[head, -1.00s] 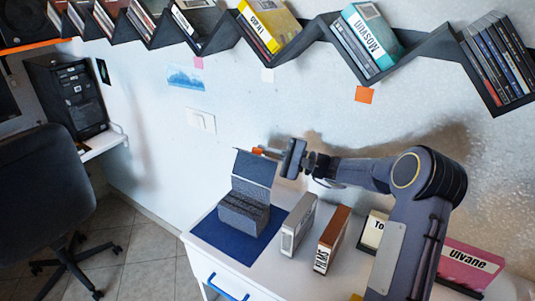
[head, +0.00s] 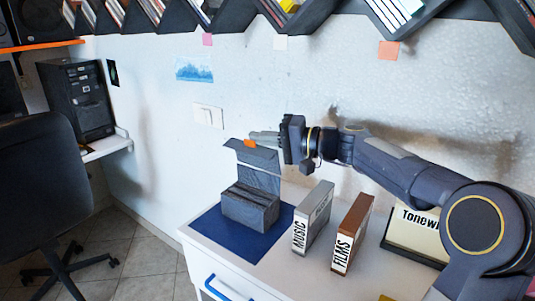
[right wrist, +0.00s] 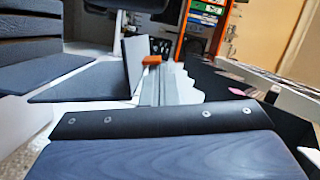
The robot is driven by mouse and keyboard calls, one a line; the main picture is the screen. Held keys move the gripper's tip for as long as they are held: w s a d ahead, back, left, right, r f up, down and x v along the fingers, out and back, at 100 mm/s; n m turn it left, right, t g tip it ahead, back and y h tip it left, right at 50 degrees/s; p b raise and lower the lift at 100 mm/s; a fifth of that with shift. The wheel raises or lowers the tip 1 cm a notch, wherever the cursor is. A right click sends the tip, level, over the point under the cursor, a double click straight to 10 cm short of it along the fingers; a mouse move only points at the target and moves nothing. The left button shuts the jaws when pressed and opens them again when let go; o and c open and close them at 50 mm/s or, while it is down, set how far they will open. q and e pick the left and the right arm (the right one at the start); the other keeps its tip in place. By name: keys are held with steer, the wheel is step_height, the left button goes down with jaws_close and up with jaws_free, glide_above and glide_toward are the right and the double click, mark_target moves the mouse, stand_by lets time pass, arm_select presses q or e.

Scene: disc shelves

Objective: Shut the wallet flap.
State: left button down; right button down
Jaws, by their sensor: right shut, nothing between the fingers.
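The dark grey wallet (head: 250,207) sits on a blue mat (head: 212,233) on the white table. Its flap (head: 262,180) stands up at the back, with the top part (head: 255,155) bent forward. My right gripper (head: 252,142) is shut and empty, its orange-tipped fingers reaching left along the flap's top edge. They look close to the flap from behind; contact is unclear. In the right wrist view the orange tip (right wrist: 152,60) lies beside the dark flap panel (right wrist: 85,82), with the wallet's layered body (right wrist: 40,60) at left. My left gripper is not in view.
Upright cases labelled MUSIC (head: 313,220) and FILMS (head: 351,235) stand right of the mat. The wall is close behind the wallet. Zigzag disc shelves (head: 330,18) hang above.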

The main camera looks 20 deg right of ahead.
steer(key=s+a+f+n+h+b, duration=0.4)
steer(key=a+f+n+b, duration=0.3)
steer(key=b, duration=1.1)
steer(key=shift+s+f+n+t+b, duration=0.3)
steer(key=shift+f+n, duration=0.5)
steer(key=shift+n, duration=1.3)
steer(key=shift+w, duration=0.1)
steer(key=v, duration=0.7)
steer(key=shift+s+d, duration=0.2)
steer(key=shift+s, duration=0.1)
steer(key=shift+s, duration=0.1)
